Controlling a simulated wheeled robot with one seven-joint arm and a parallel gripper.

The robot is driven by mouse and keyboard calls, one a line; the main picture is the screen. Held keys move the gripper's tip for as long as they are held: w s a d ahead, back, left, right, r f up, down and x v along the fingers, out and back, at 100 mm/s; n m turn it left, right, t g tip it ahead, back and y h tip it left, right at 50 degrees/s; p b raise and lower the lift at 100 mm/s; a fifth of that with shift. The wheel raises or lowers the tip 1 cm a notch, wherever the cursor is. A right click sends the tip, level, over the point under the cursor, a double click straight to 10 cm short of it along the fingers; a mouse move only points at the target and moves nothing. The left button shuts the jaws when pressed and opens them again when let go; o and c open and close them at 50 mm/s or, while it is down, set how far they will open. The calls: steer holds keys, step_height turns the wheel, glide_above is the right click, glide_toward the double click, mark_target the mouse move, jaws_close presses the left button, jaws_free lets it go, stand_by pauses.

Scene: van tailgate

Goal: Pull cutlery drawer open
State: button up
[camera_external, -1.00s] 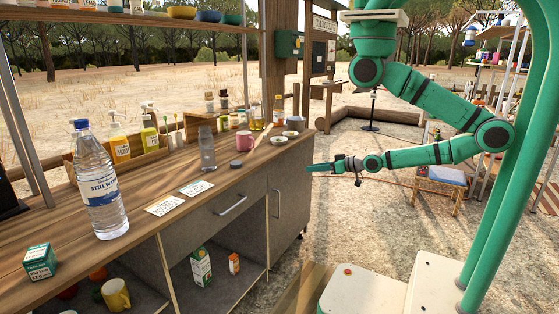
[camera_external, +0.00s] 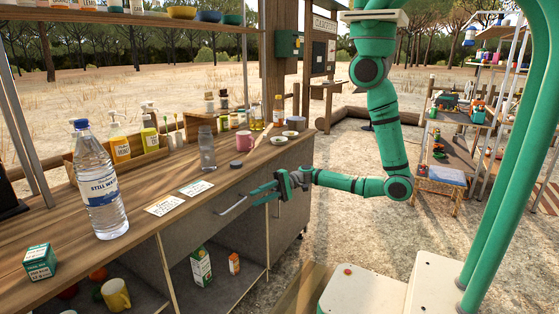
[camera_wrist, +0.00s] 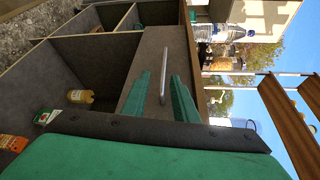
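The drawer (camera_external: 196,221) is a grey front panel under the wooden worktop, and it looks flush with the cabinet. Its metal bar handle (camera_external: 229,206) is partly overlapped by my gripper (camera_external: 255,196) at its right end. In the wrist view, my gripper (camera_wrist: 162,75) has its two green fingers apart, with the handle (camera_wrist: 166,72) appearing between them in front of the drawer panel (camera_wrist: 140,62). I see no finger closed on the bar, and whether the bar is at fingertip depth is hard to tell. The drawer's inside is hidden.
Open shelves below hold a yellow mug (camera_external: 116,295) and cartons (camera_external: 201,267). The ground in front of the cabinet's right end is clear.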

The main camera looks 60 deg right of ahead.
mark_target(234, 207)
steer(key=x, duration=0.7)
steer(key=r+x, duration=0.1)
steer(key=x, duration=0.3)
steer(key=shift+s+a, duration=0.1)
steer(key=shift+c, duration=0.5)
jaws_close()
steer(key=shift+f, duration=0.1)
stand_by(0.7)
